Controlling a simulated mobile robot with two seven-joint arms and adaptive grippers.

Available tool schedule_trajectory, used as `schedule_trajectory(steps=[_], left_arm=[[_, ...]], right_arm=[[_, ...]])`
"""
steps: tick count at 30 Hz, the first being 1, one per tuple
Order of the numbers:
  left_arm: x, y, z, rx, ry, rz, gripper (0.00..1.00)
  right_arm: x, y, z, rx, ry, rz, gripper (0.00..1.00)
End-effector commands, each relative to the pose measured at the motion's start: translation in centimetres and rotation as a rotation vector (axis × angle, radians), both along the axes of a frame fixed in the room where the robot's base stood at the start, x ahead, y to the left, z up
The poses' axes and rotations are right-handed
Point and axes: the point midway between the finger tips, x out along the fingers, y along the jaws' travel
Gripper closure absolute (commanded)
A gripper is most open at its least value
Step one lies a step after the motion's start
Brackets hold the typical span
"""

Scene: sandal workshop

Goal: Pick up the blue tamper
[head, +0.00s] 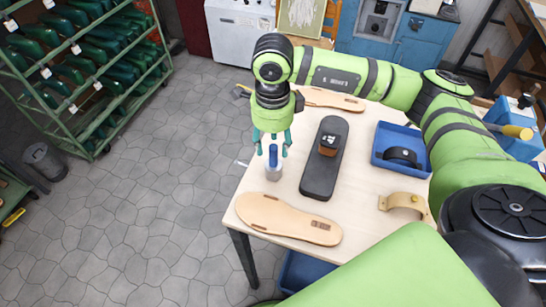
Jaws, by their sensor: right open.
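The blue tamper (273,173) stands upright near the left edge of the wooden worktable (345,160). It has a slim blue handle on a silvery round base. My right gripper (271,151) points down over it with its fingers apart. In the picture, one fingertip is on each side of the blue handle. I cannot tell whether the fingers are level with the handle or still above it, and no contact shows. My left gripper is not in view.
A black sole (322,170) with a brown block (328,145) lies right of the tamper. A tan insole (288,220) lies in front, another (332,99) behind. A blue tray (378,163) with a black strap and a tan strap (404,202) are farther right.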

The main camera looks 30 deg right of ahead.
Motion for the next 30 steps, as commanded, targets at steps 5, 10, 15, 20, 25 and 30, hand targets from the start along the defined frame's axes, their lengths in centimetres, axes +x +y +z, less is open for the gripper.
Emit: schedule_trajectory(steps=[5, 10, 15, 20, 25, 30], left_arm=[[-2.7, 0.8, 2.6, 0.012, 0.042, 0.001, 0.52], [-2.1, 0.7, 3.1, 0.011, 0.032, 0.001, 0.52], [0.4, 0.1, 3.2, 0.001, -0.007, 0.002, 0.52], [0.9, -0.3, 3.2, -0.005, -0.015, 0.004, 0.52], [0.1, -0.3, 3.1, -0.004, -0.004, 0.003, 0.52], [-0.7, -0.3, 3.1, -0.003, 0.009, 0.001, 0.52]], right_arm=[[-0.2, -0.1, -2.0, -0.001, 0.006, -0.002, 0.5], [-0.1, -0.1, -4.2, -0.001, 0.003, -0.001, 0.5], [0.0, -0.1, -4.7, 0.0, -0.001, -0.001, 0.5], [0.0, -0.1, -4.7, 0.0, -0.001, -0.001, 0.74], [-0.1, -0.1, -4.7, 0.0, 0.0, -0.001, 1.0], [0.0, -0.1, -4.6, 0.001, -0.003, -0.001, 1.0]])
